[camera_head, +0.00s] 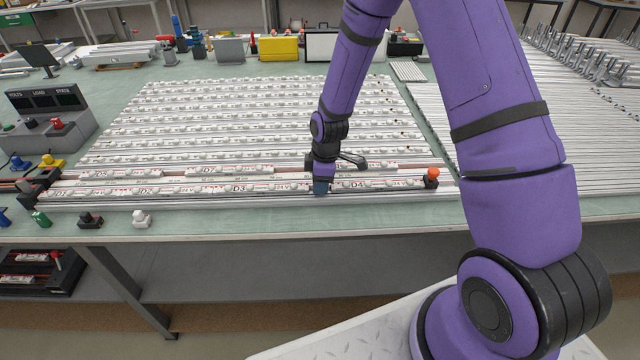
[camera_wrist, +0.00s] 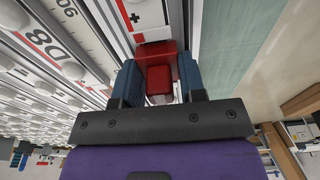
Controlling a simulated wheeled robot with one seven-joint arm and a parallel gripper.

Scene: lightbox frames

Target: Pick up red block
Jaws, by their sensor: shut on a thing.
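The red block (camera_wrist: 160,77) shows in the wrist view between the two blue fingers of my gripper (camera_wrist: 160,82). The gripper is shut on it. A white labelled module with a red stripe lies just beyond the block. In the head view my gripper (camera_head: 321,187) points down at the front rail, between the labels D3 and D4. The red block cannot be made out there, as the gripper hides it. I cannot tell whether the block still touches the rail.
Rows of white modules (camera_head: 240,120) fill the table behind my gripper. An orange knob (camera_head: 432,174) stands at the right end of the front rail. A control box (camera_head: 50,115) stands at the left. Bare green tabletop (camera_head: 240,222) runs along the front edge.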

